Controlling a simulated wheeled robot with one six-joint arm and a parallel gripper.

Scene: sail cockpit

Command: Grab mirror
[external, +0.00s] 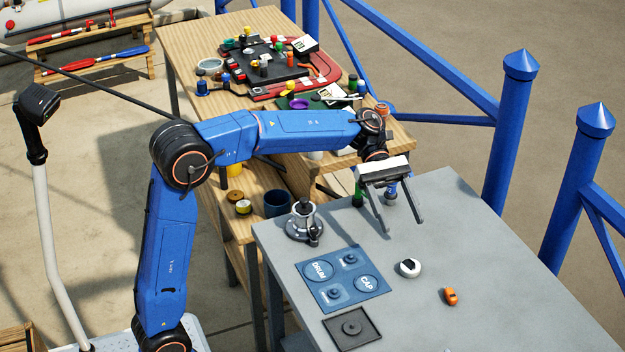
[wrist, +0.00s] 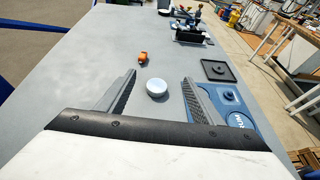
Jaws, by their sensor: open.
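I cannot pick out a mirror with certainty. A small round white piece with a dark mark (external: 410,267) lies on the grey table; in the wrist view a round white-topped piece (wrist: 156,87) appears between my fingers. A pale round disc or ring (external: 210,65) lies on the wooden table at the back left; I cannot tell what it is. My gripper (external: 403,226) is open and empty above the far part of the grey table, pointing down. Its two fingers also show in the wrist view (wrist: 160,78), apart, with nothing held.
A blue board marked DRUM and CAP (external: 342,278), a dark square tray (external: 352,328), a metal winch-like part (external: 303,222) and an orange item (external: 450,296) are on the grey table. Its right side is clear. Blue posts (external: 505,145) stand beyond. The wooden table (external: 185,50) is crowded.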

